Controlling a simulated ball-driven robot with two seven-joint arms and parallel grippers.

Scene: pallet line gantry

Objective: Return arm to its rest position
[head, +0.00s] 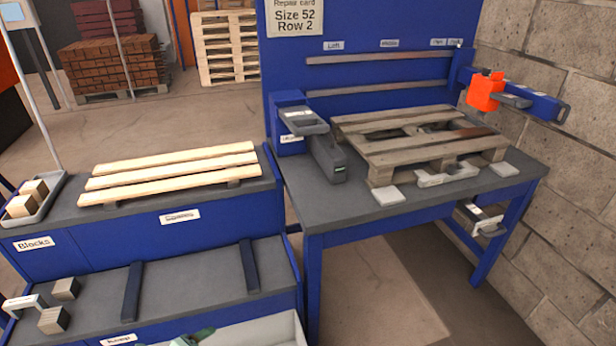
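Neither of my arms nor my grippers can be made out in the head view. A worn wooden pallet (425,135) lies on the blue-framed workbench (365,205) with a dark gap among its top boards. A grey tool (327,155) stands at the bench's left side, by a blue holder (288,125). An irregular pale piece (448,175) is at the pallet's front edge; I cannot tell what it is.
An orange fixture (485,92) on a blue arm is at the right, near the block wall (570,200). Light boards (170,172) lie on the left rack above a lower shelf (195,282). Floor shows between rack and bench.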

